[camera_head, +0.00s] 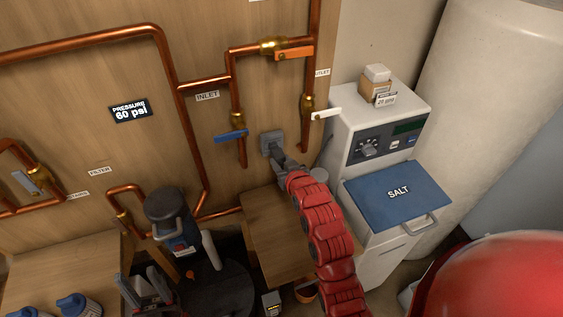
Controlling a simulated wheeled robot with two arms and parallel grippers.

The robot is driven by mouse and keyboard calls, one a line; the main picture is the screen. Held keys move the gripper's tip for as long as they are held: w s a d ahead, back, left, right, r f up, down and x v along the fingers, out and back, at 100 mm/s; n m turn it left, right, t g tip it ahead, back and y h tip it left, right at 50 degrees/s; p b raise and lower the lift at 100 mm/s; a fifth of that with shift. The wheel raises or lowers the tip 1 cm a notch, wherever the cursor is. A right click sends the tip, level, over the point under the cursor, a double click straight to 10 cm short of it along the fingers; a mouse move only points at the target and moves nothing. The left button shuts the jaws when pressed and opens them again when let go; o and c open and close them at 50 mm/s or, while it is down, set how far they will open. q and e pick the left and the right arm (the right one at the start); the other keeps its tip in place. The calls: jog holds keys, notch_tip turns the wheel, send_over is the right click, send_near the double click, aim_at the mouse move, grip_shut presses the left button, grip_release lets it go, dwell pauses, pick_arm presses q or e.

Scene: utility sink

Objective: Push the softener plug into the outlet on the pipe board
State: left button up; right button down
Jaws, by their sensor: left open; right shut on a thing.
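The grey outlet (271,141) is fixed low on the wooden pipe board (75,140), left of the softener. My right gripper (281,160), at the end of the red arm, is right at the outlet's front. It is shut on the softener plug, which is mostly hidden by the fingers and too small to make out. I cannot tell whether the plug is in the outlet's holes or only touching its face. My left gripper (148,287) is open at lower left, well away from the outlet, in front of dark equipment.
Copper pipes (188,130) and a blue valve handle (232,135) stand out near the outlet. The white softener (350,118) with its blue salt lid (398,194) is close on the right. A wooden box (278,235) lies below. A dark canister (168,210) stands at left.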

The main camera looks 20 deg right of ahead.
jog(key=shift+b, duration=0.35)
jog(key=shift+w+b, duration=0.55)
jog(key=shift+w, duration=0.75)
jog(key=shift+c, duration=1.9)
grip_release()
jog(key=shift+w, duration=0.15)
